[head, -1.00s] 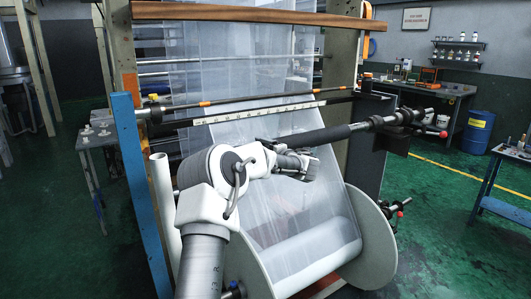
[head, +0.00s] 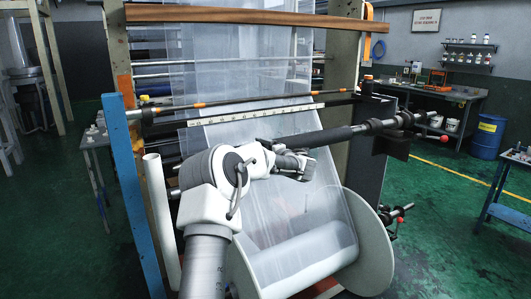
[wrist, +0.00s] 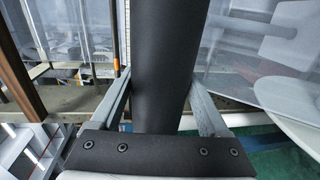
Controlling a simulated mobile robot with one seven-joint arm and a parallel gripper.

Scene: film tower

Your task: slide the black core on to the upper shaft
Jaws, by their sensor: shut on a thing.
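The black core (head: 329,137) is a long dark tube, slightly tilted up to the right, in front of the hanging clear film. Its right end is in line with the upper shaft (head: 364,128) and close to its collars; I cannot tell how far it is over the shaft. My gripper (wrist: 162,95) is shut around the core, a finger on each side of it in the wrist view. There the core (wrist: 165,60) runs up the picture between the fingers. In the head view my wrist hides the fingers and the core's left part.
Below is a large film roll with a white end disc (head: 370,245). A blue post (head: 135,190) and a white tube (head: 160,215) stand left of my arm. A dark bracket (head: 392,146) sits under the shaft. Green floor is open at right, before a blue table (head: 510,205).

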